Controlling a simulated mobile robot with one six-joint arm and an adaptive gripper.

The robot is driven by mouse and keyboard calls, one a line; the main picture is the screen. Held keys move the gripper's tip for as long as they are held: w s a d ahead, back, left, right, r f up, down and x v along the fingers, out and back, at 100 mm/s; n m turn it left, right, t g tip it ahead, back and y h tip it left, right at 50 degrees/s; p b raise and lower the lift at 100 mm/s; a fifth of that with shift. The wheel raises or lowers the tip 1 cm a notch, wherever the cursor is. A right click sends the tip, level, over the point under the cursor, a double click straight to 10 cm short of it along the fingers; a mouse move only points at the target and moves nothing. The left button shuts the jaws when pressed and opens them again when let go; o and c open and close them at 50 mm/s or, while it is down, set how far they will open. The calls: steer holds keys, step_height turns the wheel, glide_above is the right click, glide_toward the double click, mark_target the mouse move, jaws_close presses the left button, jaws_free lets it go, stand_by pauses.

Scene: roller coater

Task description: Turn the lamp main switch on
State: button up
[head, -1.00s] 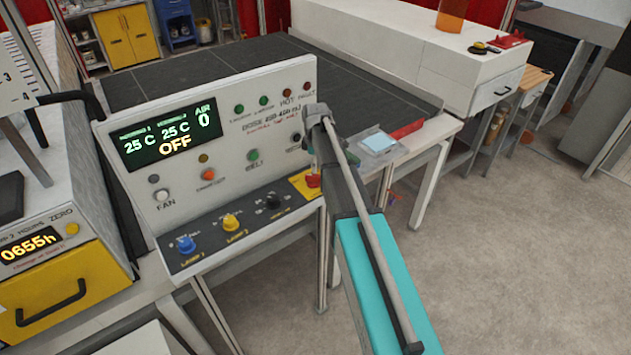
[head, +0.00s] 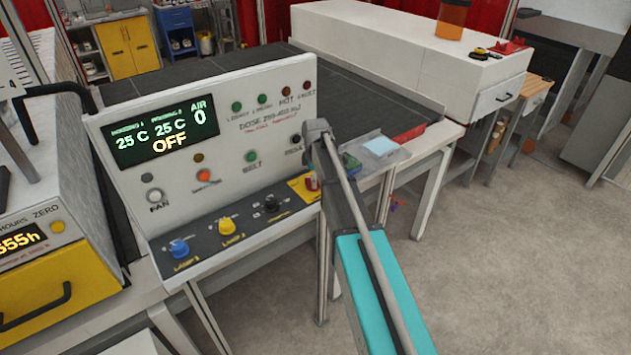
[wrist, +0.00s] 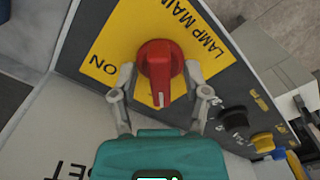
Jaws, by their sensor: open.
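The lamp main switch is a red rotary knob (wrist: 160,70) on a yellow plate (wrist: 120,35) in the wrist view. The plate reads "LAMP MAIN", with "ON" to the knob's left. The knob's white pointer mark faces down toward my gripper body, not at "ON". My gripper (wrist: 160,83) is open, with one finger on each side of the knob. I cannot tell whether the fingers touch it. In the head view the red knob (head: 312,184) shows at the control panel's lower right, partly behind my arm. My fingers cannot be made out there.
The control panel (head: 225,110) has a display (head: 165,137) reading "OFF". Blue (head: 179,248), yellow (head: 227,226) and black (head: 271,204) knobs sit left of the switch. A tray (head: 378,155) and a white machine housing (head: 400,50) stand behind. Floor at right is clear.

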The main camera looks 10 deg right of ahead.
steer(key=shift+c, duration=0.3)
jaws_close()
steer(key=shift+m, duration=0.6)
steer(key=m, duration=0.2)
steer(key=shift+s+m, duration=0.15)
steer(key=shift+m, duration=0.15)
steer(key=m, duration=0.4)
steer(key=shift+s+a+m, duration=0.1)
steer(key=shift+a+m, duration=0.05)
steer(key=shift+m, duration=0.15)
steer(key=m, duration=0.5)
steer(key=shift+a, duration=0.2)
steer(key=m, duration=0.4)
steer(key=shift+a+m, duration=0.1)
steer(key=shift+m, duration=0.2)
